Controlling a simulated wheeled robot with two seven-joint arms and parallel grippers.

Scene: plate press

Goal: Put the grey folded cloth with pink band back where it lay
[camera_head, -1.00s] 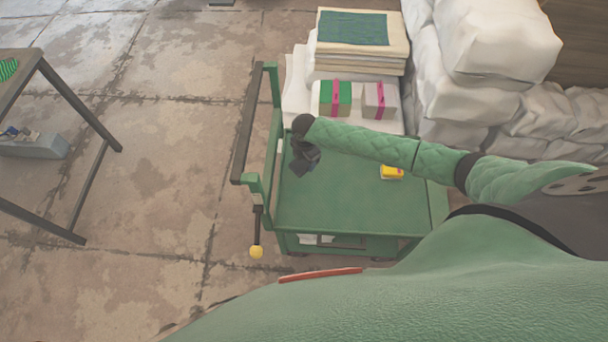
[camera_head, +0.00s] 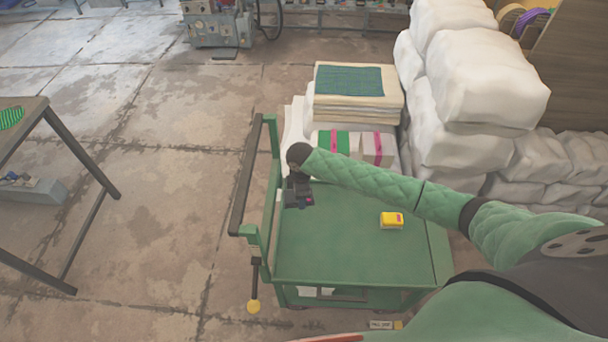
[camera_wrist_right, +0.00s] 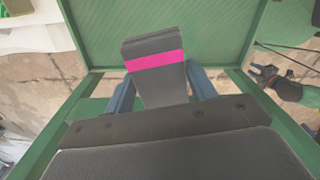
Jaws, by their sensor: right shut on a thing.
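My right gripper (camera_head: 297,190) is over the left part of the green cart top (camera_head: 340,250). In the wrist view its blue fingers (camera_wrist_right: 161,85) are shut on the grey folded cloth with the pink band (camera_wrist_right: 153,45). The cloth shows only as a small dark piece with a pink spot in the head view (camera_head: 307,201). I cannot tell whether it touches the cart top. A green sleeve with a dark gripper, which looks like my left gripper (camera_wrist_right: 263,74), shows small at the right of the wrist view; its jaws are too small to read.
A yellow block (camera_head: 391,220) lies on the cart top to the right. Behind the cart are stacked cloths (camera_head: 362,103) and pink-banded bundles (camera_head: 376,147). White sacks (camera_head: 480,70) are piled at the right. The cart's dark handle (camera_head: 247,175) stands at its left edge.

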